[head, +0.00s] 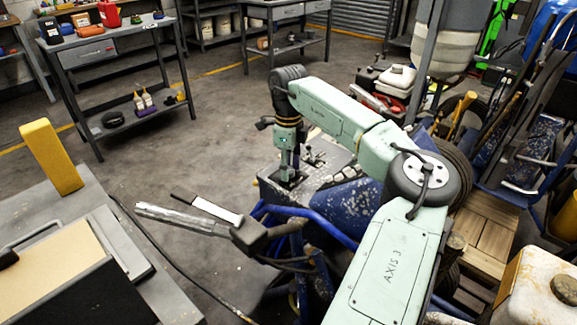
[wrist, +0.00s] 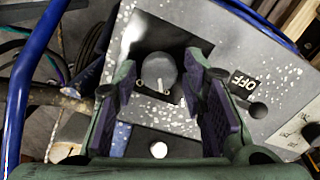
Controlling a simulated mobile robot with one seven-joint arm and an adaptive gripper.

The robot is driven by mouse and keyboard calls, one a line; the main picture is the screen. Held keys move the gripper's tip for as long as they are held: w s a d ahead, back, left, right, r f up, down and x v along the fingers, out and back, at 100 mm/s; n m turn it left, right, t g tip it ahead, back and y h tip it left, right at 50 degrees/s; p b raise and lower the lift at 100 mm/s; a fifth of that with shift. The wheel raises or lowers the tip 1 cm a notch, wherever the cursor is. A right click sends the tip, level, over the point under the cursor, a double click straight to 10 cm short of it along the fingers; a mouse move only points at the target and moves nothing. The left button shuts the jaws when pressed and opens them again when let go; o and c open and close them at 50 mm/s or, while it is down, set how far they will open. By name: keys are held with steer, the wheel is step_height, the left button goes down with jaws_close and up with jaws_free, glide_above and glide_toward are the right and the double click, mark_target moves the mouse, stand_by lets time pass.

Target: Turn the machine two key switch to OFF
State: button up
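A grey round switch knob (wrist: 158,72) with a pale pointer mark sits in a dark square recess of a speckled grey control panel (wrist: 275,115). A black "OFF" label (wrist: 243,80) lies right of it in the wrist view. My gripper (wrist: 163,88) is open, with one purple-padded finger on each side of the knob; I cannot tell whether either pad touches it. In the head view my gripper (head: 289,176) points down at the panel (head: 322,178) of the blue-framed machine and hides the knob. No "machine two" marking is readable.
A white-marked dial (wrist: 312,132) and a white round button (wrist: 158,150) are near the knob. Blue tubes (head: 305,212) and a handlebar grip (head: 172,213) stick out in front of the panel. A workbench (head: 100,45) stands at the back left, with open floor between.

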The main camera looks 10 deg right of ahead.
steer(key=shift+o, duration=0.8)
step_height(320, 180, up, 12)
